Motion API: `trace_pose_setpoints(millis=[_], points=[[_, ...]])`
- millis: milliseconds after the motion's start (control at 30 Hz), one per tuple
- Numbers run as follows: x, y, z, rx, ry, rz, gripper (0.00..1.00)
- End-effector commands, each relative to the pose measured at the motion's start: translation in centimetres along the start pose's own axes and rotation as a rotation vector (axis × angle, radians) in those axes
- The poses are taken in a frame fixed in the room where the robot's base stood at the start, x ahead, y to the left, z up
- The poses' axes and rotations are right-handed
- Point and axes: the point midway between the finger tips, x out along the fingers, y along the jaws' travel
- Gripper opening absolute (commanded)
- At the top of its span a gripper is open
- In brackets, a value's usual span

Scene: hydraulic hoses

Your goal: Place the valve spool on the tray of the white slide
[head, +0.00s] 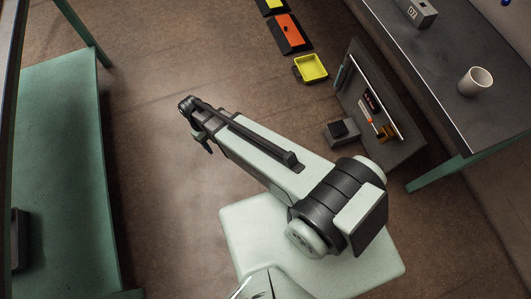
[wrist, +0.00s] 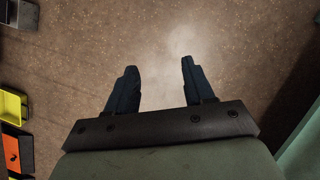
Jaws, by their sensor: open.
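My gripper (wrist: 159,66) is open and empty in the wrist view, its two dark fingers apart over bare brown floor. In the head view the gripper end of my arm (head: 197,125) is at the centre left, above the floor and away from both benches. I cannot make out a valve spool or a white slide with a tray in either view.
A green bench (head: 60,170) stands at left, a dark item (head: 20,240) at its edge. A dark bench (head: 455,85) at right bears a white mug (head: 475,81) and grey block (head: 419,12). A yellow bin (head: 311,68) and rack (head: 385,110) stand between.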

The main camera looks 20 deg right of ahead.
Motion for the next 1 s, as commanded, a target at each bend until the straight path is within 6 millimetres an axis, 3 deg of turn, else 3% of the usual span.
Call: trace_pose_setpoints(millis=[33, 300, 600, 800, 1000], points=[[1.9, 1.4, 2.4, 0.041, -0.017, -0.016, 0.53], [9.7, 5.8, 12.0, 0.228, -0.088, -0.092, 0.53], [15.7, 6.4, 22.2, 0.409, -0.16, -0.178, 0.53], [17.4, 5.9, 25.5, 0.471, -0.184, -0.209, 0.54], [17.8, 5.8, 26.1, 0.486, -0.187, -0.216, 0.73]])
